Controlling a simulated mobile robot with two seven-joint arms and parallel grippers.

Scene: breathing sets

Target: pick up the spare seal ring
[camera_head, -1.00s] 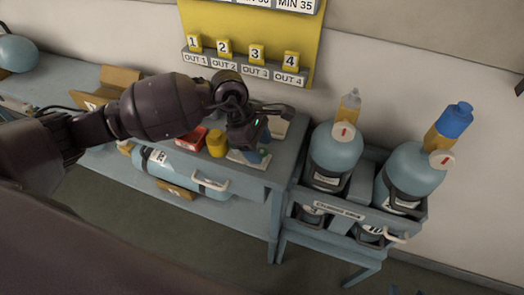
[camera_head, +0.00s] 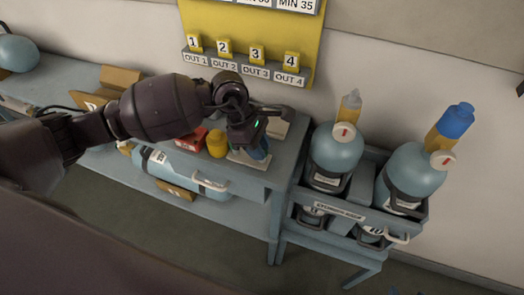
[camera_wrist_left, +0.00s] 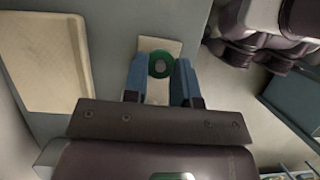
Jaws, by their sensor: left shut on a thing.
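The spare seal ring (camera_wrist_left: 160,63) is a small green ring with a grey centre, seen in the left wrist view. My left gripper (camera_wrist_left: 161,72) has its blue fingers shut on it, one finger on each side. A pale card or pad (camera_wrist_left: 172,46) lies just below and behind the ring. In the head view my left gripper (camera_head: 257,150) is over the right end of the bench, and the ring cannot be made out there. Whether the ring still touches the pad is unclear. My right gripper is not in view.
On the bench (camera_head: 285,165), a yellow cylinder (camera_head: 217,144) and a red box (camera_head: 187,139) stand left of the gripper. A cream board (camera_wrist_left: 45,62) lies near it. A rack (camera_head: 340,208) with blue-grey cylinders stands to the right. A yellow numbered panel (camera_head: 250,30) is on the wall.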

